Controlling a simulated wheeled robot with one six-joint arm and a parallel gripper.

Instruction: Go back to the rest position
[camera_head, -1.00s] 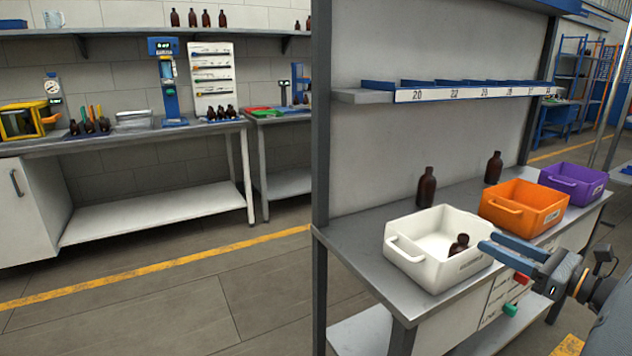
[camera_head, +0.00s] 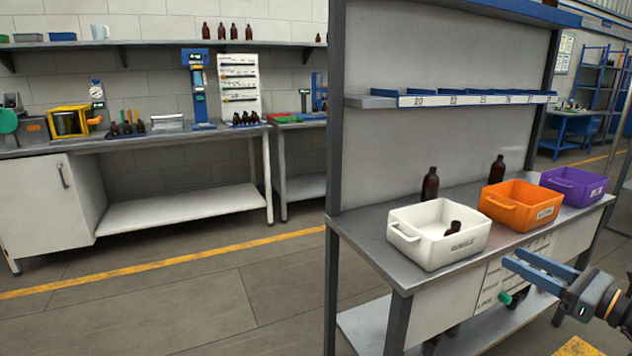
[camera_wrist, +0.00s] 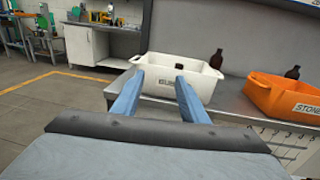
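My gripper (camera_head: 533,264) is in front of the near bench, at the lower right of the head view, clear of the bins. In the wrist view its two blue fingers (camera_wrist: 155,95) are spread apart with nothing between them. The white bin (camera_head: 405,249) stands on the bench with one amber bottle (camera_head: 454,227) inside, leaning. In the wrist view the white bin (camera_wrist: 160,68) is beyond the fingertips.
An orange bin (camera_head: 520,213) and a purple bin (camera_head: 575,190) stand right of the white one. Two amber bottles stand behind the bins, one (camera_head: 430,185) left and one (camera_head: 497,169) right. The bench (camera_head: 375,238) has a shelf above. Open floor (camera_head: 200,310) lies left.

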